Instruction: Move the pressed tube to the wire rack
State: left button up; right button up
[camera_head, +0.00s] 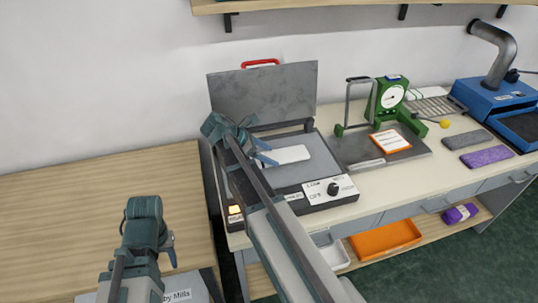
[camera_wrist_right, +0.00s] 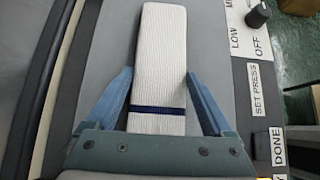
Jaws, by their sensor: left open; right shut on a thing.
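A white ribbed knit tube (camera_head: 288,154) lies flat on the grey bed of the press (camera_head: 315,170), whose lid (camera_head: 265,95) stands open. In the right wrist view, the tube (camera_wrist_right: 161,45) has a dark blue band across its near end. My right gripper (camera_head: 266,152) is shut on the tube, with one blue finger at each side, as the right wrist view shows (camera_wrist_right: 159,76). The wire rack (camera_head: 438,107) stands at the back right, beyond the green gauge stand. My left gripper (camera_head: 170,248) is open and empty above the left table's front.
A green dial gauge (camera_head: 391,95) and a metal frame on a grey plate stand between press and rack. A blue machine (camera_head: 497,100) with a duct is at far right. Grey (camera_head: 467,139) and purple (camera_head: 487,157) pieces lie before it. The wooden table (camera_head: 90,200) at left is mostly clear.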

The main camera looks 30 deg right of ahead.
jog(key=shift+r+p, duration=0.4)
jog(key=shift+r, duration=0.25)
notch_tip(320, 180, up, 2)
jog(key=shift+r+p, duration=0.1)
jog(key=shift+p, duration=0.95)
jog(key=s+a, duration=0.2)
jog(key=s, duration=0.2)
jog(key=s+a, duration=0.3)
jog(key=s, duration=0.2)
jog(key=s+a+p, duration=0.1)
jog(key=s+a, duration=0.1)
jog(key=s, duration=0.3)
jog(key=shift+s+a+r, duration=0.15)
jog(key=shift+a+r, duration=0.05)
jog(key=shift+r, duration=0.2)
jog(key=shift+d, duration=0.1)
